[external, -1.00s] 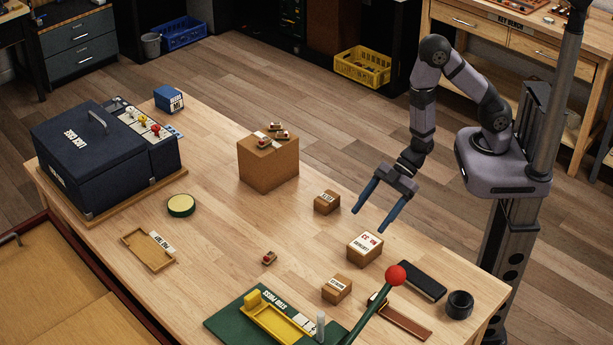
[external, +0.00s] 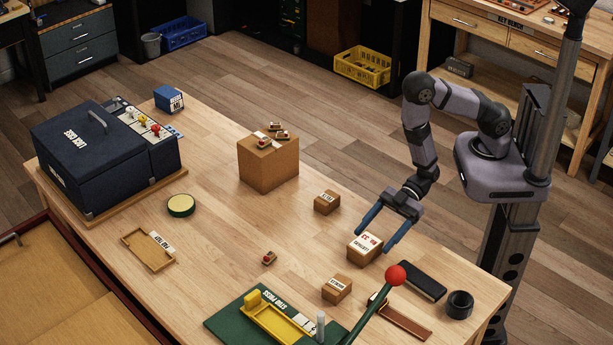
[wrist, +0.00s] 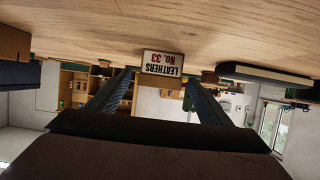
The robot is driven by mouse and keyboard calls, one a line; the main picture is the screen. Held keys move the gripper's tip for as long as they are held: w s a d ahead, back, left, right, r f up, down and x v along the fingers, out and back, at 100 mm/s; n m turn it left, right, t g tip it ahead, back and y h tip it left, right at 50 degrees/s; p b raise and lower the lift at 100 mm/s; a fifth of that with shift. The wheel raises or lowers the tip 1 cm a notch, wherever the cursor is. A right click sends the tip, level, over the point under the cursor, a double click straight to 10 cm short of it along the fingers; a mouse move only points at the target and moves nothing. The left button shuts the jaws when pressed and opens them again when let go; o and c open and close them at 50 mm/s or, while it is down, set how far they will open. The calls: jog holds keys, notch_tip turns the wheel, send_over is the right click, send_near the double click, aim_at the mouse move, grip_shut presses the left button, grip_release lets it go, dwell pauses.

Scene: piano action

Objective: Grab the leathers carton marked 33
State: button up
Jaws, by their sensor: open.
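The leathers carton marked 33 (external: 363,249) is a small brown box with a white label on top, standing on the wooden table. In the wrist view the carton (wrist: 161,66) shows its label "LEATHERS NO. 33" upside down, between and beyond the fingers. My gripper (external: 374,233) is open, with its two blue fingers over the carton, one toward each side of it in the external view. In the wrist view my gripper (wrist: 160,85) is empty. I cannot tell whether the fingers touch the carton.
Small cartons stand behind (external: 327,202) and in front (external: 337,288) of it. A black block (external: 419,281) lies to its right, beside a dark cup (external: 459,304). A red-knobbed lever (external: 396,275) rises in front. The table's middle is mostly clear.

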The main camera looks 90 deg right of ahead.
aim_at(354, 261)
jog(key=shift+w+a+f+p, duration=0.15)
jog(key=shift+w+a+p, duration=0.3)
jog(key=shift+a+p, duration=0.05)
jog(key=shift+p+x, duration=0.6)
jog(key=shift+x, duration=1.35)
jog(key=c, duration=1.1)
